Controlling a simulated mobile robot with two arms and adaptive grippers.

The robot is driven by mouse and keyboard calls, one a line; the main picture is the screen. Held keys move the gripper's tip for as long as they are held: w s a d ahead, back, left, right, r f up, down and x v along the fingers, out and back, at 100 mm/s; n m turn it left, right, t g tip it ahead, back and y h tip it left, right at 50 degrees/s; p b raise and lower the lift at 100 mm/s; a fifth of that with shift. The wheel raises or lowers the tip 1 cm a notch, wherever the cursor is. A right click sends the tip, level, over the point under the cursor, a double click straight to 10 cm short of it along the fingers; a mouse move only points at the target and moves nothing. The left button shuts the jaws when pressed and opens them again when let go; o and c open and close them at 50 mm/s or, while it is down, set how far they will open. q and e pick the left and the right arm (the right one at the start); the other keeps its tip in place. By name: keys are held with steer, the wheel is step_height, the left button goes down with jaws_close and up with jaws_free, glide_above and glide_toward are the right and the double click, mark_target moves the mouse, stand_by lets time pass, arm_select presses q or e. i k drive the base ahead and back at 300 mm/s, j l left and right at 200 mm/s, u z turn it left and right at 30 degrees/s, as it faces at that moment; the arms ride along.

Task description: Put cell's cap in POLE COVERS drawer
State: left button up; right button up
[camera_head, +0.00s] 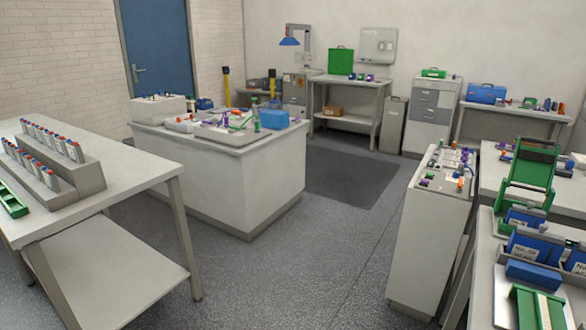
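Neither of my grippers is in view. A white cabinet with grey drawer fronts (432,99) stands against the back wall; its labels are too small to read, so I cannot tell whether one is the POLE COVERS drawer. Several small cells with red and blue tops (44,134) stand in rows on a grey stepped rack (85,178) on the left table. I cannot make out which cell or cap is meant. Small orange and purple pieces lie on the narrow white cabinet (428,240) at right.
The white left table (130,172) and the central white island (218,180) bound a clear grey floor (300,265). A dark mat (352,177) lies beyond. A right bench holds blue bins (535,248) and a green frame (529,172). A blue door (157,50) is at the back.

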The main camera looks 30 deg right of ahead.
mark_target(513, 218)
steer(key=i+j+z, duration=0.15)
steer(key=i, duration=0.35)
steer(key=i+z, duration=0.1)
steer(key=i, duration=0.35)
steer(key=i+z, duration=0.25)
steer(key=z, duration=0.2)
steer(key=i+z, duration=0.25)
steer(key=z, duration=0.2)
steer(key=i+z, duration=0.25)
steer(key=z, duration=0.2)
steer(key=i+j+z, duration=0.25)
steer(key=z, duration=0.2)
